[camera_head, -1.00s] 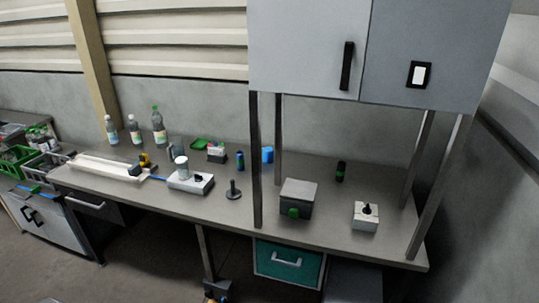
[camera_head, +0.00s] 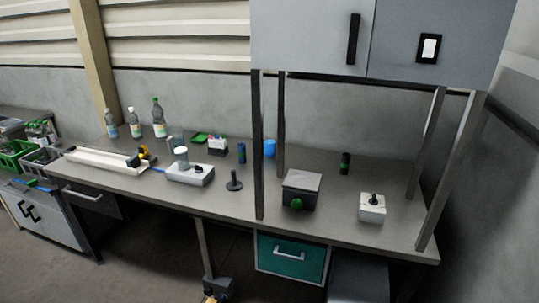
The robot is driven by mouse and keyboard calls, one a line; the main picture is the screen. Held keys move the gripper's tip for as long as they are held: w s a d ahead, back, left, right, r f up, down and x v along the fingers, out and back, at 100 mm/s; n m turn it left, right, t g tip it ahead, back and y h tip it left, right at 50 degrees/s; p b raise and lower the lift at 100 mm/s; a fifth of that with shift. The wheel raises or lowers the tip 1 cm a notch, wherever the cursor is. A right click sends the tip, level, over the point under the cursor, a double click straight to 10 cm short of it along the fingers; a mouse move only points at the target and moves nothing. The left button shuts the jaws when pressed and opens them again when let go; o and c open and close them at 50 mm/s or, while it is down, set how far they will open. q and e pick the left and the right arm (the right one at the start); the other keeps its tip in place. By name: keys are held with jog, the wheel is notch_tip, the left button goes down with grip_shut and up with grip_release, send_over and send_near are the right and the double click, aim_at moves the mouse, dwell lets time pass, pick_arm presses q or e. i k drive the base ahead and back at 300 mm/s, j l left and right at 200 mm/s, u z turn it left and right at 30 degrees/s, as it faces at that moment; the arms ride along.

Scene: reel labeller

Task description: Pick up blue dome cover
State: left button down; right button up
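A blue rounded object (camera_head: 269,148), which looks like the blue dome cover, stands at the back of the workbench (camera_head: 225,206). It is just left of a rear cabinet post, close to the wall. It is small in the picture, so its exact shape is hard to tell. Neither of my grippers can be made out in the view, and nothing is seen touching the blue object.
A dark box with a green knob (camera_head: 301,190) and a white switch box (camera_head: 372,208) stand under the grey cabinet (camera_head: 310,38). Cabinet posts (camera_head: 258,150) rise from the bench.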

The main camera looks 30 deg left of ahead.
aim_at(271, 146)
jog(key=i+u, duration=0.1)
jog(key=u, duration=1.2)
